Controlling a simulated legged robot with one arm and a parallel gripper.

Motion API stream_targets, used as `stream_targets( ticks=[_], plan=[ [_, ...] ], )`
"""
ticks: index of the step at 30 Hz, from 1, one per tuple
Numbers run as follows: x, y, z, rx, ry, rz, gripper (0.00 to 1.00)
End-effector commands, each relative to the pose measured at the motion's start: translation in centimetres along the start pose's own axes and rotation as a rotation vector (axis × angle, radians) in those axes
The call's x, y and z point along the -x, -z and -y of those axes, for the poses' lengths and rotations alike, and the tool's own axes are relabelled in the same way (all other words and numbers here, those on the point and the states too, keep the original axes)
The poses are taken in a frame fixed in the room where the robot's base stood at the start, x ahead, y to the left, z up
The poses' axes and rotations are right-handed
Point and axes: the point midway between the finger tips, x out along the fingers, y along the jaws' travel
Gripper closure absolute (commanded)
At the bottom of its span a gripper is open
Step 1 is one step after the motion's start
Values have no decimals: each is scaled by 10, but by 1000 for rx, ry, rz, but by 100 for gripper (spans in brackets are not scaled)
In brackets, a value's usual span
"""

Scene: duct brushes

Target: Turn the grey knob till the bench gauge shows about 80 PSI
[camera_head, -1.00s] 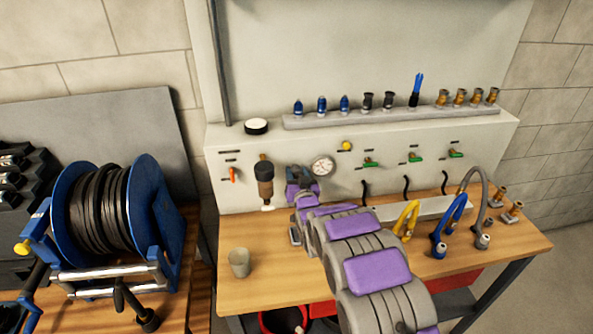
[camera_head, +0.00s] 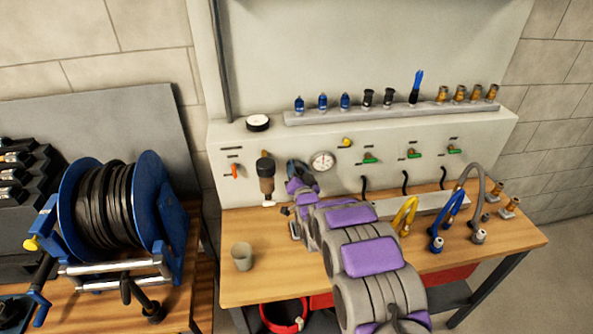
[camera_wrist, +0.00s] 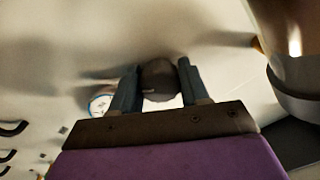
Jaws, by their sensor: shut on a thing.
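The grey knob (camera_wrist: 158,79) sits on the panel between my gripper's two fingers in the wrist view. My gripper (camera_wrist: 158,86) is shut on it, one finger on each side. In the head view my gripper (camera_head: 299,172) is against the panel just left of the gauge and hides the knob. The bench gauge (camera_head: 322,161) is a round white dial on the panel; its needle is too small to read. In the wrist view part of the gauge (camera_wrist: 100,103) shows beside the left finger, mostly covered.
A red valve lever (camera_head: 234,170) is farther left. A cup (camera_head: 242,257) stands on the bench (camera_head: 262,285). Hoses and green valves are to the right.

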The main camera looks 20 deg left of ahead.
Motion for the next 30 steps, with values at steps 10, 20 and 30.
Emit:
stream_targets(
  ticks=[10,20,30],
  plan=[
    [1,-1,-2,0,-5,2,44],
    [0,-1,-1,2,-2,1,31],
    [20,0,0,2,-3,4,31]
  ],
)
